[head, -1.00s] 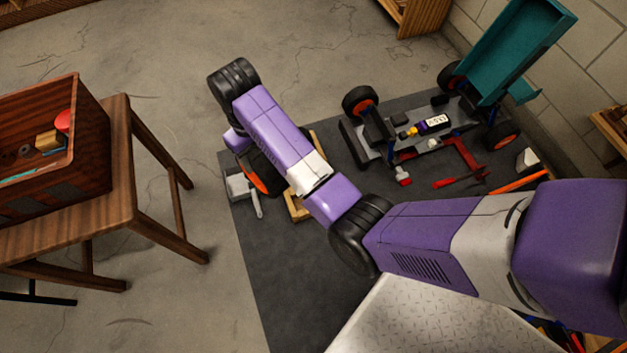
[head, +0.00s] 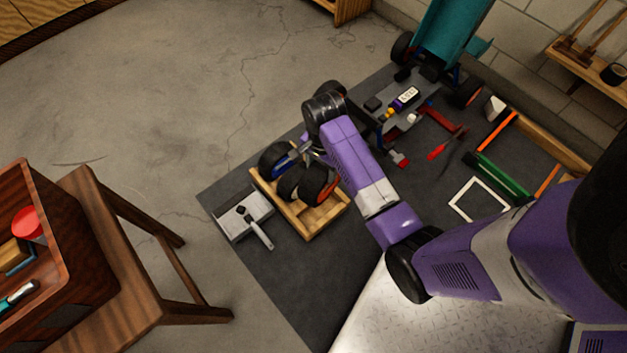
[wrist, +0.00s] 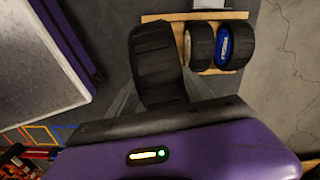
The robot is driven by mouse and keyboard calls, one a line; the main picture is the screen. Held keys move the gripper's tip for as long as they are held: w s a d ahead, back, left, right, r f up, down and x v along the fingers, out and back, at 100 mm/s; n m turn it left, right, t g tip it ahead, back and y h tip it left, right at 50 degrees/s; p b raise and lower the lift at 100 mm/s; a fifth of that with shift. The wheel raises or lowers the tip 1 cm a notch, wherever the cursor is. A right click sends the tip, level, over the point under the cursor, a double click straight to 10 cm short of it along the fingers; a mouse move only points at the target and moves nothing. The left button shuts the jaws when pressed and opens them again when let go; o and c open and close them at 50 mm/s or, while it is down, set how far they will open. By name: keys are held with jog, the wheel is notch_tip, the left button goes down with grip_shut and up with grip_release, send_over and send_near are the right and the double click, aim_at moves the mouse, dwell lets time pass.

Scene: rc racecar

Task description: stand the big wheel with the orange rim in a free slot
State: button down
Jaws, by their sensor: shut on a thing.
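The big wheel with the orange rim (head: 325,190) is held in my gripper (wrist: 160,92), which is shut on it. In the wrist view its wide black tyre (wrist: 155,62) stands upright between the fingers. The wooden rack (head: 306,226) lies on the dark mat, and the held wheel is over its bare, nearer end. Two other wheels stand in the rack beside it: one with a blue hub (wrist: 224,45) and one with a pale rim (wrist: 187,45). The wheel's underside is hidden, so I cannot tell whether it touches the rack.
A grey dustpan (head: 240,215) with a brush lies left of the rack. The racecar chassis (head: 405,105) is behind my arm, with red tools (head: 440,120) and a white frame (head: 479,199) to the right. A wooden stool (head: 150,290) with a crate stands at left.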

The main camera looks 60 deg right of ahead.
jog(key=shift+w+d+r+m, duration=0.1)
jog(key=shift+w+m, duration=0.15)
jog(key=shift+m, duration=0.55)
jog(key=shift+f, duration=0.25)
notch_tip(320, 180, down, 20)
jog(key=b, duration=1)
jog(key=shift+r, duration=0.25)
jog(key=shift+f, duration=0.1)
jog(key=shift+c, duration=2.1)
grip_release()
jog(key=shift+f, duration=0.1)
